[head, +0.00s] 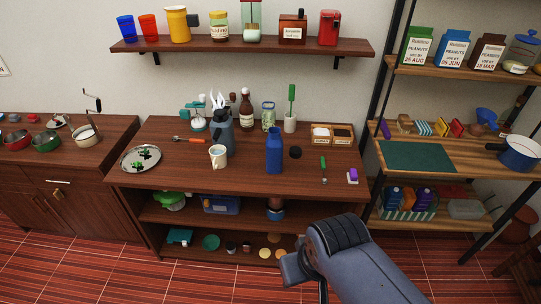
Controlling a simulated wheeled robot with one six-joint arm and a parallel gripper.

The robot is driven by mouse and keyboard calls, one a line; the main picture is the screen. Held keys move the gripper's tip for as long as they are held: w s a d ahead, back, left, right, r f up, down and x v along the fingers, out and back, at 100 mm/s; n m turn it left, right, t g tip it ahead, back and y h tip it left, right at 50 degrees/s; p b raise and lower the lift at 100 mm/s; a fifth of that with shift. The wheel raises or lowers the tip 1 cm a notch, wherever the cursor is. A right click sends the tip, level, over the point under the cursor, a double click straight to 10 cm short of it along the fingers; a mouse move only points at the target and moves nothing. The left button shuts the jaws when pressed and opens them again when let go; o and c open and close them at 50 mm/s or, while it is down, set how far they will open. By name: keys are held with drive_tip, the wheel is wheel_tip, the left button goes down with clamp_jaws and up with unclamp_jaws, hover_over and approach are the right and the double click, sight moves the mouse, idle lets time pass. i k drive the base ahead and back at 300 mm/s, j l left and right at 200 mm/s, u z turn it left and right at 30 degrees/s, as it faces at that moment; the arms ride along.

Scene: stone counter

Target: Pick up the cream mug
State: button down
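The cream mug (218,156) stands upright on the wooden counter, left of its middle. It has dark marks on its side. A dark grey pitcher-like container with white-handled utensils (222,132) stands close behind it; I cannot tell whether they touch. My arm reaches in from the lower right, in front of the counter and well apart from the mug. No gripper fingers can be made out, so whether they are open or shut does not show.
A blue bottle (274,152) stands right of the mug, and a round metal tray (141,159) lies to the left. A red-handled utensil (189,139) lies behind. The counter (215,182) is clear in front of the mug. A wall shelf (245,45) hangs above.

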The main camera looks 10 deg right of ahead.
sight(218, 153)
drive_tip(key=i+j+u, duration=0.2)
drive_tip(key=i, duration=0.2)
drive_tip(key=i+j+u, duration=0.15)
drive_tip(key=i, duration=0.3)
drive_tip(key=i+j+u, duration=0.2)
drive_tip(key=i, duration=0.2)
